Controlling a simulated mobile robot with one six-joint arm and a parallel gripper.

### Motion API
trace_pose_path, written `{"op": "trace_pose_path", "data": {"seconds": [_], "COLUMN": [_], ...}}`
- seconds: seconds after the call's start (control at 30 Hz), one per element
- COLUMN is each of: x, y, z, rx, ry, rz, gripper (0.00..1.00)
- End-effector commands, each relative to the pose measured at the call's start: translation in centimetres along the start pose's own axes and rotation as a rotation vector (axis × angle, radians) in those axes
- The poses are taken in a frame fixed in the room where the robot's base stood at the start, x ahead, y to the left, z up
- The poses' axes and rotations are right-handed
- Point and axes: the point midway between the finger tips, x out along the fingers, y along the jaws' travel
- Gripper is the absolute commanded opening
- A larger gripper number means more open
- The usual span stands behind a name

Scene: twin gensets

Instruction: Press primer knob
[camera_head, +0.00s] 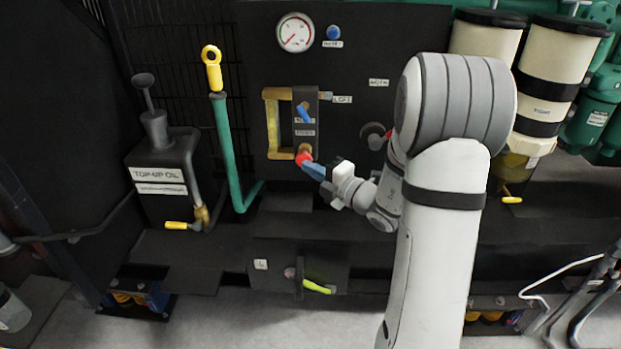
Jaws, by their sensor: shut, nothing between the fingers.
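The labels are too small to read surely; I take the red knob as the primer knob. My gripper (307,166) has blue fingers and is shut and empty. Its tip is right at the red knob, coming from the lower right. I cannot tell whether it touches the knob, and the fingers hide part of the knob's lower right side.
A yellow-framed sight tube (272,125) stands left of the block. A round gauge (295,33) and a blue button (334,32) are above. A green dipstick tube (228,150) and an oil can (160,165) are at left. Filters (545,85) stand right. My arm covers the panel's right part.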

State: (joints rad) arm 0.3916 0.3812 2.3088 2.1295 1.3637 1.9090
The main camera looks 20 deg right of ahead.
Motion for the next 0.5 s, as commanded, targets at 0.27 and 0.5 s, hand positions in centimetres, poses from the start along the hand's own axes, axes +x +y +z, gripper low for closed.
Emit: {"op": "trace_pose_path", "data": {"seconds": [0.27,0.5], "x": [0.0,0.8], "y": [0.1,0.3], "z": [0.1,1.2], "rx": [0.0,0.001], "ry": [-0.001,-0.001], "rz": [0.0,-0.001], "gripper": [0.0,0.0]}}
